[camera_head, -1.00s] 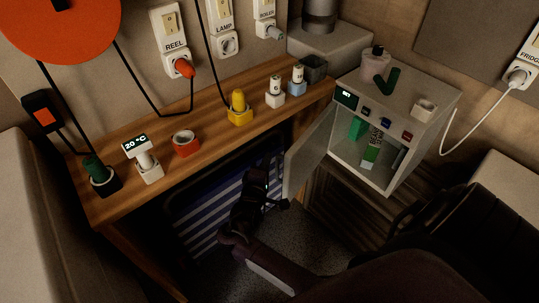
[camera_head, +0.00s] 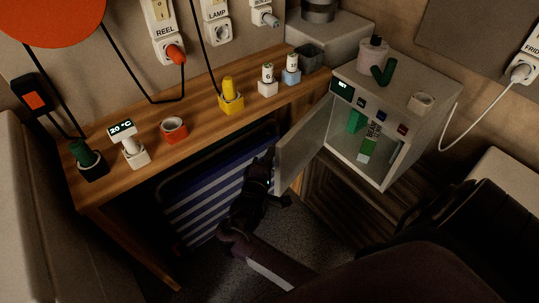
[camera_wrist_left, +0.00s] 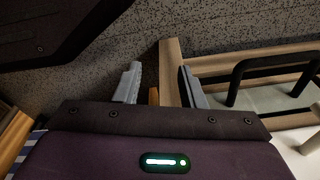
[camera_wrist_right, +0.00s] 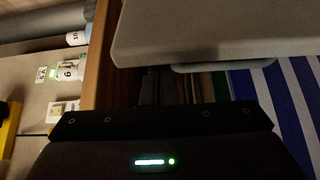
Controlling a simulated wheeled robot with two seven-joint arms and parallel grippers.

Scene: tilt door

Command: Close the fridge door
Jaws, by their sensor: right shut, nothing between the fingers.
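The small pale fridge (camera_head: 425,115) stands right of the wooden bench. Its door (camera_head: 303,142) is open, swung out to the left, and shows the lit inside with a green item (camera_head: 356,121) and a green-and-white carton (camera_head: 369,143). My right gripper (camera_head: 270,155) is shut and empty, at the outer left side of the door; contact cannot be told. In the right wrist view its fingers (camera_wrist_right: 160,88) are together below the pale door panel (camera_wrist_right: 200,30) and a grey-green strip (camera_wrist_right: 225,67) under it. My left gripper (camera_wrist_left: 158,85) is open and empty, shown only in the left wrist view.
A pale bottle (camera_head: 373,52) and a dark green piece (camera_head: 383,72) sit on the fridge.

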